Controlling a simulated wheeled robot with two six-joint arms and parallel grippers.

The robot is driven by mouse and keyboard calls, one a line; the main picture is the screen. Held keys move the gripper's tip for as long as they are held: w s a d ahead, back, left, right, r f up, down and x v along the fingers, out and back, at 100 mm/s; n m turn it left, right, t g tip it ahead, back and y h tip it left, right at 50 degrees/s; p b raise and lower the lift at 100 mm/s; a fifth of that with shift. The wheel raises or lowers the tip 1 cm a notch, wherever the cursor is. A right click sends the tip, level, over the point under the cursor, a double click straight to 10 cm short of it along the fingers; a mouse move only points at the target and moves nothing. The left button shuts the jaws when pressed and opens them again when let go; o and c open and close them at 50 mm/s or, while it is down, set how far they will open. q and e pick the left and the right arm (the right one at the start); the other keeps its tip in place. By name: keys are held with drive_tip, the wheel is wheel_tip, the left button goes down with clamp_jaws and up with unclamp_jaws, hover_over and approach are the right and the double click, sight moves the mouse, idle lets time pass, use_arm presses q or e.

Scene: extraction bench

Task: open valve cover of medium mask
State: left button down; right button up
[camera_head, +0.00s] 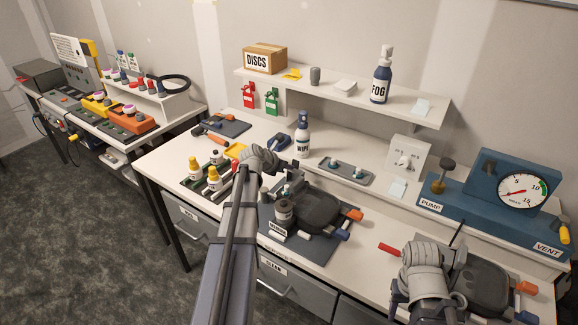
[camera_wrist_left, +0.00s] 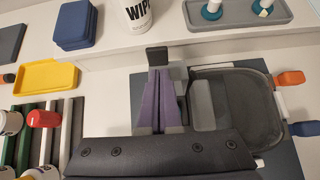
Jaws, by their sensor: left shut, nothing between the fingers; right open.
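The medium mask (camera_head: 318,208) is a dark grey mask on a dark mat, with orange, white and blue pieces at its right side. Its dark body also shows in the left wrist view (camera_wrist_left: 245,110), with a lighter grey strip along its left edge. I cannot make out the valve cover clearly. My left gripper (camera_head: 289,168) is shut and empty, above the mat by the mask's upper left. In the left wrist view its purple-padded fingers (camera_wrist_left: 158,85) are together, left of the mask body. My right gripper (camera_head: 445,253) is open beside another dark mask (camera_head: 482,283); its fingertips are partly hidden.
A dark canister (camera_head: 284,214) stands by the medium mask's left side. A wipes bottle (camera_head: 302,138) stands behind. A bottle rack (camera_head: 208,178) and yellow tray (camera_head: 235,151) lie left. A blue pump unit (camera_head: 500,190) is at right; a shelf (camera_head: 340,92) overhangs the back.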

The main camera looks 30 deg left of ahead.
use_arm(q)
drive_tip(key=p+v, duration=0.8)
drive_tip(key=v, duration=0.4)
drive_tip(key=shift+r+p, duration=0.3)
drive_tip(key=shift+r, duration=0.25)
drive_tip(key=s+d+f+m+g+h+b, duration=0.1)
drive_tip(key=d+f+m+g, duration=0.15)
drive_tip(key=d+m, duration=0.35)
drive_tip(key=s+d+f+m+g+b, duration=0.1)
drive_tip(key=s+d+f+m, duration=0.15)
drive_tip(key=d+m, duration=0.45)
drive_tip(key=s+d+f+m+g+h+b, duration=0.1)
drive_tip(key=d+f+m+g, duration=0.15)
drive_tip(key=d, duration=0.65)
drive_tip(key=s+d+f+m+g+y+b, duration=0.1)
drive_tip(key=s+d+f+m+g+y, duration=0.1)
drive_tip(key=s+d+m, duration=0.5)
drive_tip(key=s+d+f+m+g+y+b, duration=0.2)
drive_tip(key=s+d+m, duration=0.6)
drive_tip(key=m, duration=0.8)
wheel_tip(320, 180, down, 3)
drive_tip(key=shift+s+r+y, duration=0.2)
drive_tip(key=shift+s+y, duration=0.1)
